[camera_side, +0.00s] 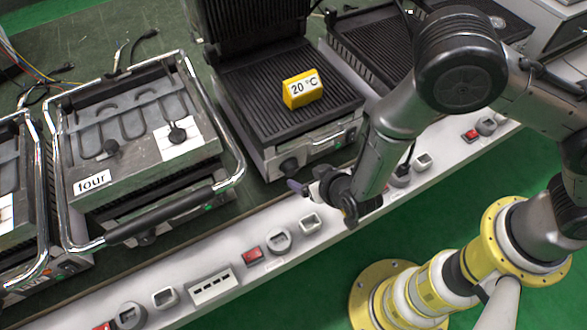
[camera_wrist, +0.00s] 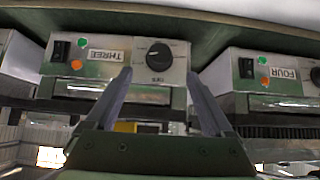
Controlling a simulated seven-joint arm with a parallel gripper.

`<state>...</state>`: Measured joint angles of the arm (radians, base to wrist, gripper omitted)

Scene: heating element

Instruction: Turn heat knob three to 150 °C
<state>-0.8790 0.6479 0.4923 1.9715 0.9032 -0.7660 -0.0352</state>
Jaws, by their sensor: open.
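In the wrist view, heat knob three (camera_wrist: 160,55) is a round black knob on a pale panel (camera_wrist: 75,82) marked THREE, seen upside down. Its dial setting is too small to read. In the side view the knob (camera_side: 289,166) is on the front of the open grill (camera_side: 262,125). My gripper (camera_wrist: 158,76) is open and empty, with one finger towards each side of the knob in the wrist view. The side view shows my gripper (camera_side: 297,188) just in front of the knob, apparently apart from it. A yellow block (camera_side: 302,90) reading 20 °C lies on the grill's ribbed plate.
A white strip (camera_side: 235,265) with sockets and red switches runs along the front edge. Panel FOUR (camera_wrist: 285,85) is at the right in the wrist view.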

